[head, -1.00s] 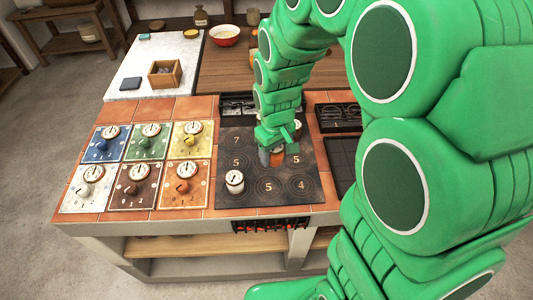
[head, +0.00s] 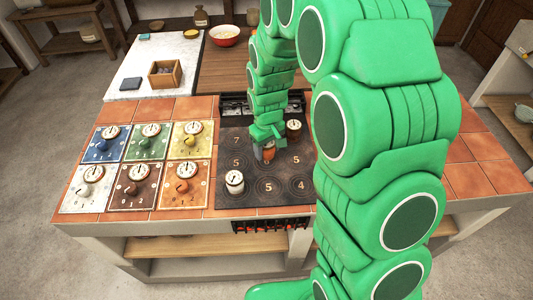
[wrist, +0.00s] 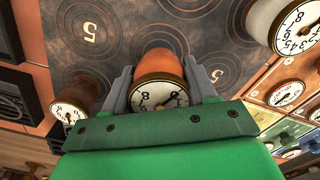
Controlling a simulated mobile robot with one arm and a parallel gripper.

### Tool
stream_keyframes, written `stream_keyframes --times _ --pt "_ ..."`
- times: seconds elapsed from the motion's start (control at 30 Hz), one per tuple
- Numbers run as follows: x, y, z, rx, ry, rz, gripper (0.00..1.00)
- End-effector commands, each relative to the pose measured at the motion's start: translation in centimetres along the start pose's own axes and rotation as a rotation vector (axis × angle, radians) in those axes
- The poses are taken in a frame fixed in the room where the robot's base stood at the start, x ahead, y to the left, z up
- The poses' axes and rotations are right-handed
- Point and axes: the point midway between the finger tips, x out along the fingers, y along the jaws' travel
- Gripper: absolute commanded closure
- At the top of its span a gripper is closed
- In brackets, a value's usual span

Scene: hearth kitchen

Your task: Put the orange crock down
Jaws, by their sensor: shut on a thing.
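The orange crock (wrist: 163,65) has a white numbered dial on its side and sits between the two fingers of my gripper (wrist: 160,85) in the wrist view. The fingers are shut on it. In the head view my gripper (head: 267,153) is over the middle of the dark stove top (head: 225,200), and a small part of the orange crock (head: 269,155) shows there. I cannot tell whether its base touches the stove top. The stove top has ringed spots with numbers such as 7, 5 and 4.
A white crock with a dial (head: 234,182) stands at the stove's front left. Another crock (head: 293,130) stands close behind and right of my gripper. Coloured dial panels (head: 146,141) lie to the left. Front right spots look free.

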Motion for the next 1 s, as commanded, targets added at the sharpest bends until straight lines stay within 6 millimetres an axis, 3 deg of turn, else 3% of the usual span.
stream_keyframes --times 0.2,0.5,0.87,0.9,1.0 --pt "0.7 0.2 -0.6 0.000 0.000 0.000 0.84" --pt "3.7 0.2 -0.5 0.000 0.000 0.000 0.84" --pt "3.9 0.2 -0.5 0.000 0.000 0.000 0.84" --pt "4.0 0.2 -0.5 0.000 0.001 0.000 0.40" --pt "3.9 0.2 -0.5 0.000 0.001 0.000 0.25"
